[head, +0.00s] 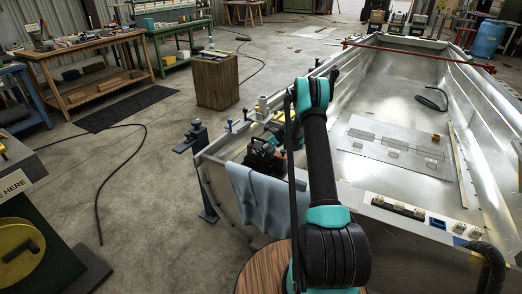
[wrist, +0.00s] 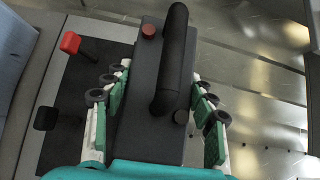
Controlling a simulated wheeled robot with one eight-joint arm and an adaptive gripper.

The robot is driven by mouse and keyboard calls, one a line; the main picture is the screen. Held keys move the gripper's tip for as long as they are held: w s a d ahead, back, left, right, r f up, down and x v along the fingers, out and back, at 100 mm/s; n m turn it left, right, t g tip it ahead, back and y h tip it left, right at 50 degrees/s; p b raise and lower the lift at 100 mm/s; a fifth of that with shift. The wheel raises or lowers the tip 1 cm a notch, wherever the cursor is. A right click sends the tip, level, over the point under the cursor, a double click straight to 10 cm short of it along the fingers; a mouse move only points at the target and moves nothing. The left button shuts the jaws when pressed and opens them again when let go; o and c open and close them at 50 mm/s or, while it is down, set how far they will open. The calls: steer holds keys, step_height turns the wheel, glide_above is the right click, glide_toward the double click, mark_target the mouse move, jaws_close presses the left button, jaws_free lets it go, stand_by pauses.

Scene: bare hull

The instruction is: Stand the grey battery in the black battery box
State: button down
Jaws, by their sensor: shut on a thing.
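The grey battery (wrist: 141,105), with a black bar-shaped handle and a red terminal cap, is between the two green-padded fingers of my gripper (wrist: 160,88) in the wrist view. The gripper is shut on its sides. A flat black shape (wrist: 75,90), which looks like part of the black battery box, lies left of the battery and partly under it, with a red-ended piece and a black piece beside it. In the head view a dark cluster (head: 264,156) at the hull's near left edge is at my gripper; battery and box cannot be told apart there. Whether the battery touches the box is hidden.
The open metal hull (head: 395,95) fills the right, with a flat panel (head: 395,150) on its floor. A blue-grey cloth (head: 257,195) hangs over the near edge. A strip of small parts (head: 410,212) lies near right. A wooden block (head: 216,82) and workbenches stand left.

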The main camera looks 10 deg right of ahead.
steer(key=shift+r, duration=1.05)
steer(key=shift+f, duration=2.55)
stand_by(1.7)
steer(key=c, duration=0.8)
jaws_free()
steer(key=o, duration=0.3)
steer(key=shift+o, duration=0.2)
steer(key=shift+f, duration=0.15)
steer(key=v, duration=1.2)
steer(key=shift+s+r, duration=0.1)
steer(key=shift+r, duration=0.1)
